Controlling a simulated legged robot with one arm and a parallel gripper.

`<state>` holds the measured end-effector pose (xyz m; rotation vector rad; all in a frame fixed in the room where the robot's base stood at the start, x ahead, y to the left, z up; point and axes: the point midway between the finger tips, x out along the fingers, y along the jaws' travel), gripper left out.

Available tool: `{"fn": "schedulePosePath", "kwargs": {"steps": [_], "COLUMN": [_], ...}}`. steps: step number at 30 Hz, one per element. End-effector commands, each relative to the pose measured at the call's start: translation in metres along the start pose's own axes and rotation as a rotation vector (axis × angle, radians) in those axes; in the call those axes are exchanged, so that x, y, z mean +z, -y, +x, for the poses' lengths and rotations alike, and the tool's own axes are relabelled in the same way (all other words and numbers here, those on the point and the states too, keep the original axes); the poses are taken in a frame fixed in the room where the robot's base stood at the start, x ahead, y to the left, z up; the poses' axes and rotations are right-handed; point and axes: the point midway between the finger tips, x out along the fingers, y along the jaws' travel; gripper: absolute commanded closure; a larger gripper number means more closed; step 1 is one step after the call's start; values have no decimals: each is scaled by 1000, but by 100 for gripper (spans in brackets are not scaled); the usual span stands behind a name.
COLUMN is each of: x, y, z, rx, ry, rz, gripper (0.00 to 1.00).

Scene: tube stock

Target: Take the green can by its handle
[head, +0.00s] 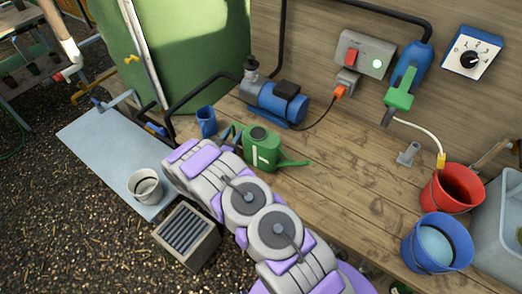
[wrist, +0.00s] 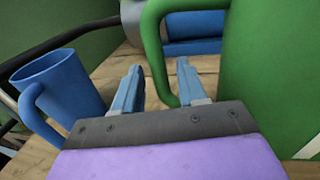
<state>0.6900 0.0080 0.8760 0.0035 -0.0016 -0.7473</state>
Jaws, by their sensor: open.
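The green can (head: 262,150) stands on the wooden bench in the head view, its spout pointing right. Its body (wrist: 272,75) fills the right side of the wrist view. Its handle (wrist: 154,50) is a green loop on the can's left. My gripper (wrist: 157,70) is open. In the wrist view the handle's upright part shows between the two blue fingers, with the right finger appearing inside the loop and the left finger outside it. I see no finger clearly touching the handle. In the head view my gripper (head: 230,134) is beside the can, partly hidden by my arm.
A blue mug (head: 206,122) stands close left of my gripper, also in the wrist view (wrist: 62,88). A blue pump (head: 278,102) is behind the can. Red (head: 440,196) and blue (head: 412,252) buckets stand at the right.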

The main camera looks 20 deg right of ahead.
Motion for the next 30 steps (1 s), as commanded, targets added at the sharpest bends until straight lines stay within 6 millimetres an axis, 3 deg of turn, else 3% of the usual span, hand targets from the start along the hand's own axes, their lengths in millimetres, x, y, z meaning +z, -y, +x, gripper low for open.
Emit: {"fn": "schedulePosePath", "kwargs": {"steps": [9,22,30], "x": [0,0,0], "y": [0,1,1], "z": [6,6,6], "rx": [2,1,1], "ry": [0,-1,-1], "rz": [-1,-2,-2], "gripper": [59,99,100]}}
